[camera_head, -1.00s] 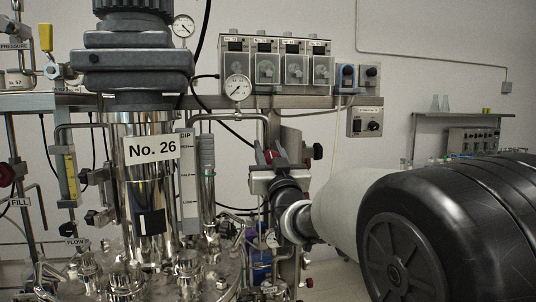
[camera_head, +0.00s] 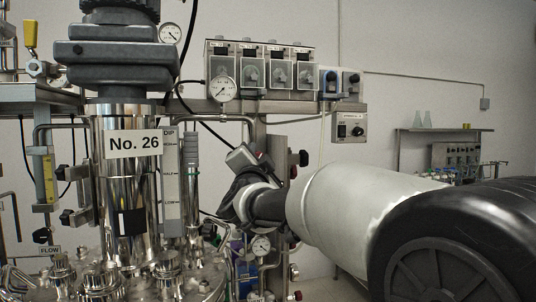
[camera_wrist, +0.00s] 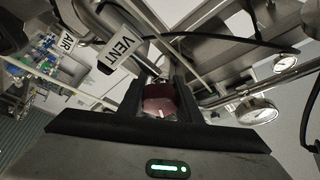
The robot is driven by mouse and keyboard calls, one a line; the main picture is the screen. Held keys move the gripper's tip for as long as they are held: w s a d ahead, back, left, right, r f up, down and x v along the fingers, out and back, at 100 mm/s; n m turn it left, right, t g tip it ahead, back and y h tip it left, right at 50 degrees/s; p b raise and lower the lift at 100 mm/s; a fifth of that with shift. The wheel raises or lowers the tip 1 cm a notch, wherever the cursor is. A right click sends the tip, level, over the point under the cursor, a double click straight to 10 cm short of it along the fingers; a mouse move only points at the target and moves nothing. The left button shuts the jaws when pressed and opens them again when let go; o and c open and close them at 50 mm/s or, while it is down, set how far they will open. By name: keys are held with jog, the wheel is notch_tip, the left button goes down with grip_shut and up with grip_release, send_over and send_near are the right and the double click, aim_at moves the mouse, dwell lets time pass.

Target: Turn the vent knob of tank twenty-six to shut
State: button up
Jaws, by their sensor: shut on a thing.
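Tank twenty-six (camera_head: 110,190) is a shiny steel vessel at left with a white "No. 26" label (camera_head: 134,143). In the wrist view, a dark red knob (camera_wrist: 160,101) sits between the fingers of my gripper (camera_wrist: 160,90), beside a white "VENT" tag (camera_wrist: 122,47). My gripper is shut on this vent knob. In the head view my gripper (camera_head: 240,160) is tilted, right of the tank's level gauge, and its body hides the knob there. The knob's marking is too small to read.
A pressure gauge (camera_head: 222,89) and pipework stand close above my gripper. Another gauge (camera_head: 261,245) sits below it. A red and black knob (camera_head: 304,158) is just right.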

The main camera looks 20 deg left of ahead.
jog(key=shift+f+m+g+h+p, duration=0.15)
jog(key=shift+m+h+p, duration=0.15)
jog(key=shift+m, duration=0.5)
jog(key=shift+m+g+h+p, duration=0.15)
jog(key=shift+m+h+p, duration=0.15)
jog(key=shift+m, duration=0.5)
jog(key=o, duration=1)
jog(key=shift+w, duration=0.1)
jog(key=shift+o, duration=0.2)
jog(key=shift+d, duration=0.1)
jog(key=shift+f, duration=0.15)
